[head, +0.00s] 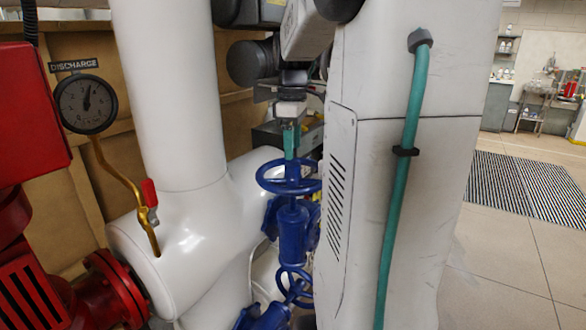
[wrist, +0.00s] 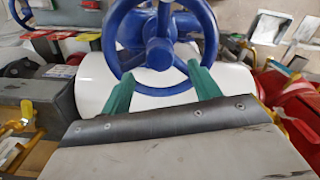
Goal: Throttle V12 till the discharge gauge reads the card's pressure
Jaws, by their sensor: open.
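The blue handwheel (head: 268,183) sits on a blue valve (head: 292,235) beside the white pipe; I read no V12 tag. My gripper (head: 290,150) points down at the handwheel from above, its teal fingers close to the hub. In the wrist view my gripper (wrist: 160,75) is open, its two fingers apart and overlapping the near rim of the wheel (wrist: 158,50). I cannot tell whether they touch it. The discharge gauge (head: 86,104) hangs at the left under its label (head: 73,65); its needle points nearly straight up, and the numbers are too small to read. I see no card.
A thick white pipe (head: 175,90) stands left of the valve. A brass line with a red-handled cock (head: 150,193) runs from gauge to pipe. A second blue handwheel (head: 294,284) lies below. Red machinery (head: 35,120) fills the left edge. Open floor (head: 500,245) lies at right.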

